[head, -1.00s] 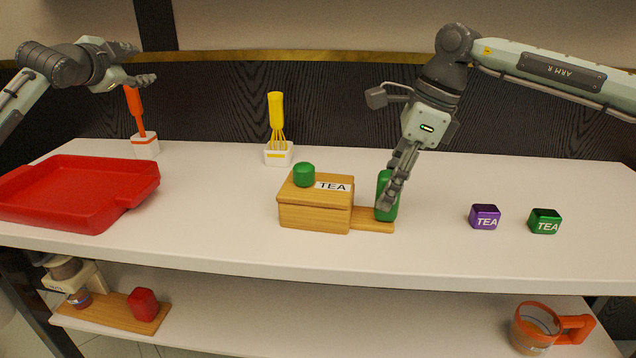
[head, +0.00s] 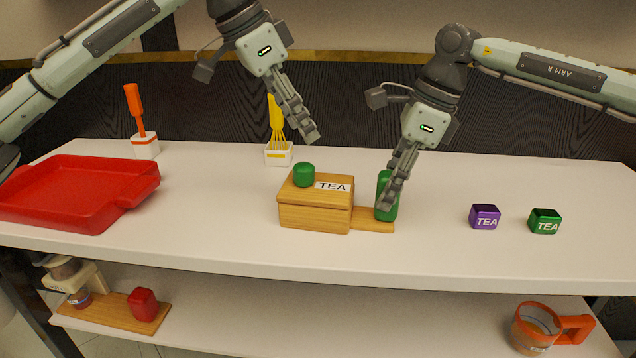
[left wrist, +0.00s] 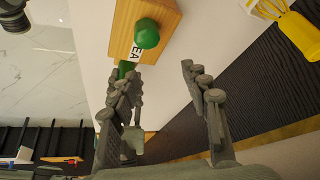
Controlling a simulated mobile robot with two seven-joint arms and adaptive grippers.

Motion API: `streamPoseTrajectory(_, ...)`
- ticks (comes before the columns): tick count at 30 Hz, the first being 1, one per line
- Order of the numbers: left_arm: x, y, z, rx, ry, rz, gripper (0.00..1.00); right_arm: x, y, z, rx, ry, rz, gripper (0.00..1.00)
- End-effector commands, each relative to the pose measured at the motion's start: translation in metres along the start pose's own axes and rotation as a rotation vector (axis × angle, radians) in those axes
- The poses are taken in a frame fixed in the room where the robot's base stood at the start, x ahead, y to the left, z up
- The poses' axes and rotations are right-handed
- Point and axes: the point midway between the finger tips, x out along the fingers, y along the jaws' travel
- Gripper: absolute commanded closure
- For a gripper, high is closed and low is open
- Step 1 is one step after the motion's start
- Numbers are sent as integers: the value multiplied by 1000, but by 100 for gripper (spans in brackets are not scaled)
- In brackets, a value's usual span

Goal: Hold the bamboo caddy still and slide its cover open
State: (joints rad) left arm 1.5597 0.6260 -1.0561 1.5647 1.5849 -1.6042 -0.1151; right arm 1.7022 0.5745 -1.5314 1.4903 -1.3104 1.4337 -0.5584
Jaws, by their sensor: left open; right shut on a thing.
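The bamboo caddy (head: 315,217) stands on the white counter, with a TEA label on its cover (head: 338,178) and a green knob (head: 304,174) on the cover's left part. The cover lies over the box. A green upright handle (head: 381,184) stands on a low wooden extension (head: 372,224) at the caddy's right. My right gripper (head: 385,203) is shut on this handle and partly hides it. My left gripper (head: 310,137) is open and empty, above and behind the caddy. In the left wrist view the knob (left wrist: 146,33) is beyond the open fingers (left wrist: 160,82), apart from them.
A yellow whisk in a white holder (head: 278,153) stands behind the caddy, near my left gripper. A red tray (head: 75,190) and an orange-handled tool (head: 137,115) are at left. Purple (head: 485,217) and green (head: 545,221) TEA blocks are at right. The counter's front strip is clear.

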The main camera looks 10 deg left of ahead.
Motion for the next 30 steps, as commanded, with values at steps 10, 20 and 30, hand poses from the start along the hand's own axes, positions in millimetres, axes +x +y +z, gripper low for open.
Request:
streamPoseTrajectory(10, 23, 10, 13, -16, -28, 27, 53, 6, 0, -4, 4, 10, 6, 100)
streamPoseTrajectory(20, 64, 12, 34, -15, -26, 28, 53, 6, 0, -5, 4, 10, 5, 100)
streamPoseTrajectory(30, 82, 12, 42, -14, -27, 26, 53, 5, 0, -5, 4, 11, 5, 100)
